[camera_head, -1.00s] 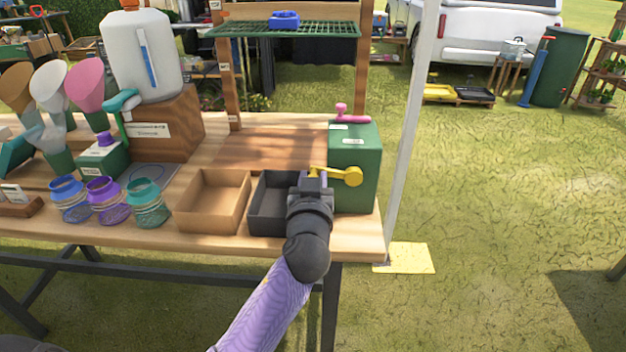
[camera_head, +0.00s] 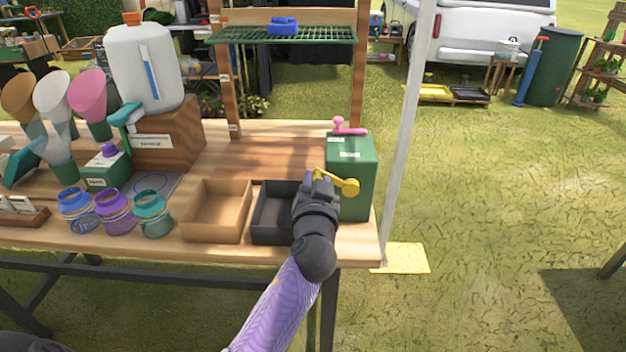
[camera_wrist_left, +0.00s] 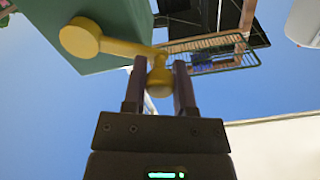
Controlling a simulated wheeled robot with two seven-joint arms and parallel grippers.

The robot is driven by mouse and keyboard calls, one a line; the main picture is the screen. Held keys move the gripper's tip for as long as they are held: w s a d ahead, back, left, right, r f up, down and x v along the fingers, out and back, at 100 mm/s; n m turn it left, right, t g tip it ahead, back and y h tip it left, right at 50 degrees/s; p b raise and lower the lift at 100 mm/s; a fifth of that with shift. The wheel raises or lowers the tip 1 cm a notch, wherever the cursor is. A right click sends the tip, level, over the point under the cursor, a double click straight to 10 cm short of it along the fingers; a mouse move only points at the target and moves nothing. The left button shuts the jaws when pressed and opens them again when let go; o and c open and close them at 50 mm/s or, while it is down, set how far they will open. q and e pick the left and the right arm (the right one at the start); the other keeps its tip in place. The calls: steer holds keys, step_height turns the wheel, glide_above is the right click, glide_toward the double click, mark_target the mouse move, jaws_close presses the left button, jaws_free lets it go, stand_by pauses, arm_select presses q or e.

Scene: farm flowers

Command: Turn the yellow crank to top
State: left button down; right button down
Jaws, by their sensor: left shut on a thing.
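The yellow crank (camera_head: 349,187) is on the front of the green box (camera_head: 351,160) at the right end of the table. Its hub is at the lower right, and its arm slants up and left to the handle. My left gripper (camera_head: 321,177) is at the handle end. In the left wrist view the crank's round hub (camera_wrist_left: 80,37) lies at the upper left, and the handle (camera_wrist_left: 159,78) sits between the fingers of my left gripper (camera_wrist_left: 159,80), which are shut on it. A pink crank (camera_head: 347,127) is on top of the box. My right gripper is not in view.
A black tray (camera_head: 262,236) and a wooden tray (camera_head: 216,238) stand left of the box. Several jars, one teal (camera_head: 153,213), stand further left. A white pole (camera_head: 405,130) rises close to the box's right. A wire shelf (camera_head: 330,35) is behind.

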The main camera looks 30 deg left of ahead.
arm_select(q)
steer(key=shift+r, duration=0.1)
steer(key=c, duration=0.5)
jaws_free()
steer(key=shift+c, duration=0.2)
steer(key=shift+o, duration=0.6)
steer(key=shift+s+d, duration=0.25)
steer(key=shift+s, duration=0.05)
steer(key=v, duration=0.9)
steer(key=shift+p, duration=0.45)
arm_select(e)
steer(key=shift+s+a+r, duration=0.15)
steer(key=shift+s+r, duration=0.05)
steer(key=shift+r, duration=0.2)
arm_select(q)
steer(key=shift+s, duration=0.15)
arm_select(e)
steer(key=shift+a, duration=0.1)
